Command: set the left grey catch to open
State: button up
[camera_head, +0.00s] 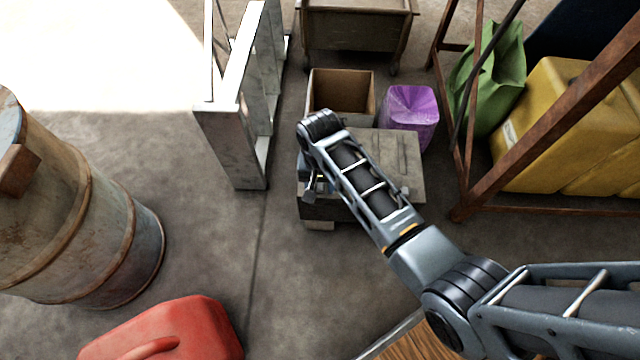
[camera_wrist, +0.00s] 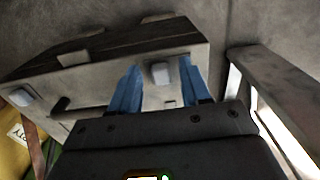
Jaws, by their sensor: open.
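A grey wooden chest (camera_head: 402,150) stands on the floor, partly hidden behind my arm. The other grey catch (camera_wrist: 22,97) is at the far left of the wrist view and also shows at the chest's right front. My gripper (camera_wrist: 160,68) is open, one finger on each side of the left catch. I cannot tell whether the fingers touch it, nor its setting.
An open cardboard box (camera_head: 342,92) and a purple package (camera_head: 410,112) are behind the chest. A metal frame (camera_head: 235,130) stands left, a rusty rack (camera_head: 490,185) right. A barrel (camera_head: 90,210) and red can (camera_head: 170,335) are nearer. Floor left of the chest is clear.

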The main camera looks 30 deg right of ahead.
grip_shut()
dwell(0.4)
